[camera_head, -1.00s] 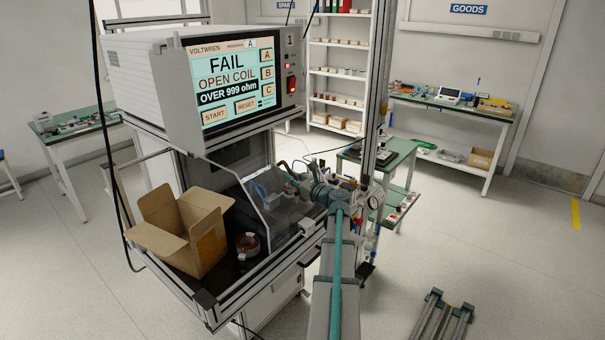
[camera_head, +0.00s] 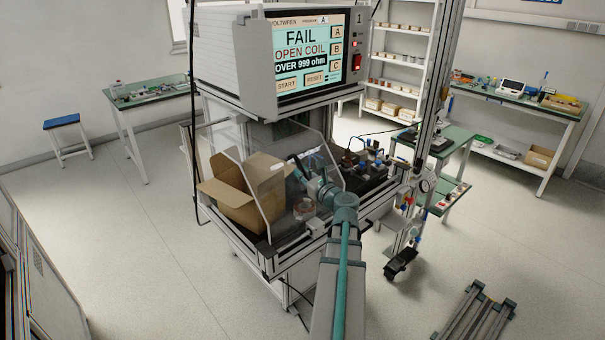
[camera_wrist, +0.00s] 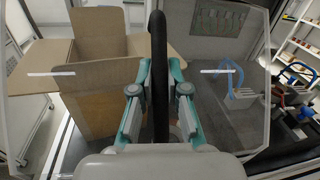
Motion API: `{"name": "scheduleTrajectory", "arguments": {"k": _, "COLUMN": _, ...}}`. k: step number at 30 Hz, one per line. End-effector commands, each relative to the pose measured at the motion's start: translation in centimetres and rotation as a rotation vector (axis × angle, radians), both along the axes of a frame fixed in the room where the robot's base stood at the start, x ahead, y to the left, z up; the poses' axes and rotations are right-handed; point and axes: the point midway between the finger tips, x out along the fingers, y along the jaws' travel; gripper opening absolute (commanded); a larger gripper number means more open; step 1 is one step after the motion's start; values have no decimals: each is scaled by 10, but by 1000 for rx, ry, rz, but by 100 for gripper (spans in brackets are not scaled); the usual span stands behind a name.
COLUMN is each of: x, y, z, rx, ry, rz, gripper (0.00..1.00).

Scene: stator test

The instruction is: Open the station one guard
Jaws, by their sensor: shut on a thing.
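The station one guard is a clear panel (camera_head: 290,143) on the front of the test bench, under the tester marked 1. The wrist view shows the clear panel (camera_wrist: 222,105) filling most of the picture, with an upright black bar handle (camera_wrist: 159,45). My gripper (camera_wrist: 160,72) has a finger on each side of this handle and is shut on it. In the head view my gripper (camera_head: 300,168) is small and its fingers are hard to make out.
An open cardboard box (camera_head: 245,190) stands on the bench's left side, behind the panel. The test fixture (camera_head: 368,168) at right is uncovered by the panel. The tester (camera_head: 310,55) reads FAIL, OPEN COIL. A steel post (camera_head: 437,90) and gauge (camera_head: 428,185) stand at right.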

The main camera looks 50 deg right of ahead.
Motion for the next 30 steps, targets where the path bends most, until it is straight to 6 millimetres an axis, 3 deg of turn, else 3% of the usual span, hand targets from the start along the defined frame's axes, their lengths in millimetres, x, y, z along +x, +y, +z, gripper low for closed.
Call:
{"name": "scheduleTrajectory", "arguments": {"k": 10, "x": 0, "y": 0, "z": 0, "rx": 0, "ry": 0, "rz": -1, "gripper": 0}}
{"name": "scheduleTrajectory", "arguments": {"k": 11, "x": 0, "y": 0, "z": 0, "rx": 0, "ry": 0, "rz": -1, "gripper": 16}}
{"name": "scheduleTrajectory", "arguments": {"k": 15, "x": 0, "y": 0, "z": 0, "rx": 0, "ry": 0, "rz": -1, "gripper": 39}}
{"name": "scheduleTrajectory", "arguments": {"k": 16, "x": 0, "y": 0, "z": 0, "rx": 0, "ry": 0, "rz": -1, "gripper": 40}}
{"name": "scheduleTrajectory", "arguments": {"k": 25, "x": -1, "y": 1, "z": 0, "rx": 0, "ry": 0, "rz": -1, "gripper": 40}}
{"name": "scheduleTrajectory", "arguments": {"k": 30, "x": -16, "y": 5, "z": 0, "rx": 0, "ry": 0, "rz": -3, "gripper": 40}}
